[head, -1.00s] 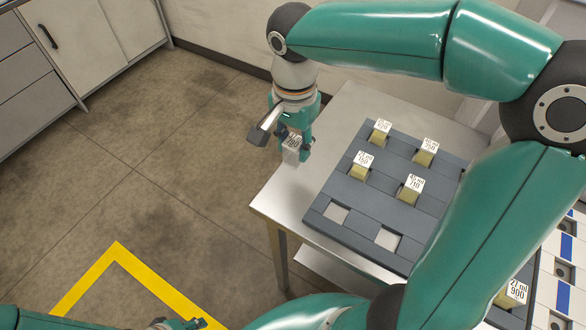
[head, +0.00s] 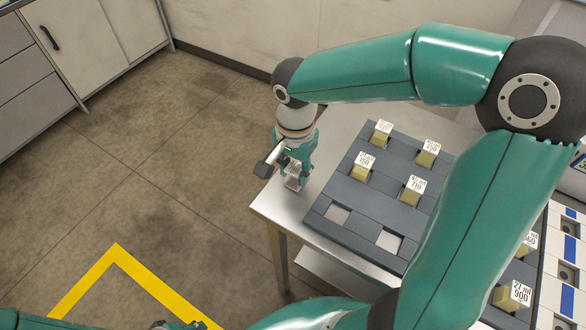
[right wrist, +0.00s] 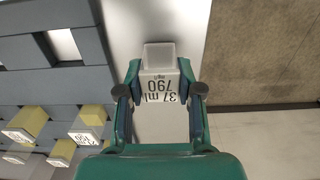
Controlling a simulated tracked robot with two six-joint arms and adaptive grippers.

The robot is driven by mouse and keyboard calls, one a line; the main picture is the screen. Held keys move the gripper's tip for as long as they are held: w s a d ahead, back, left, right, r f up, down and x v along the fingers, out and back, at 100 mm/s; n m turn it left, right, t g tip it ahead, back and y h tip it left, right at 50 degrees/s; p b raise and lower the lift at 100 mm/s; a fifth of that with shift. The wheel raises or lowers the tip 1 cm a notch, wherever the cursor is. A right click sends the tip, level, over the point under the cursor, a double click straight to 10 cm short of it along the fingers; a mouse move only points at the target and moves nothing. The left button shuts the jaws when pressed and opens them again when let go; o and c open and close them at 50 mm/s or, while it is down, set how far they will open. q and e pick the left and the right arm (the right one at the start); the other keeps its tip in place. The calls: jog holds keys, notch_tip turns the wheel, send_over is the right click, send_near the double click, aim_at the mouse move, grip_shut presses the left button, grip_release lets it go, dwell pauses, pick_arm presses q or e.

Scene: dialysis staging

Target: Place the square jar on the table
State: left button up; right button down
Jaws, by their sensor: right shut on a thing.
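The square jar (right wrist: 158,88) is pale with a label reading 37 ml and 790 in the right wrist view. My right gripper (right wrist: 160,95) is shut on it, with a finger on each side. In the head view the right gripper (head: 294,177) is at the left edge of the steel table (head: 285,208), and the jar there is mostly hidden by the fingers. I cannot tell whether the jar's base touches the tabletop. My left gripper (head: 180,325) shows only partly at the bottom edge, and its jaws are unclear.
A grey slotted rack (head: 330,222) on the table holds several yellowish labelled jars, with empty slots at its front. More jars stand in a rack (head: 532,272) at the lower right. A narrow bare strip of table lies left of the grey rack. A cabinet (head: 95,40) stands at the back left.

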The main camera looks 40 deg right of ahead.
aim_at(295, 168)
jog(key=c, duration=0.7)
grip_release()
jog(key=shift+c, duration=0.2)
jog(key=shift+r, duration=0.2)
notch_tip(295, 168, up, 12)
jog(key=p, duration=0.1)
jog(key=shift+f, duration=0.15)
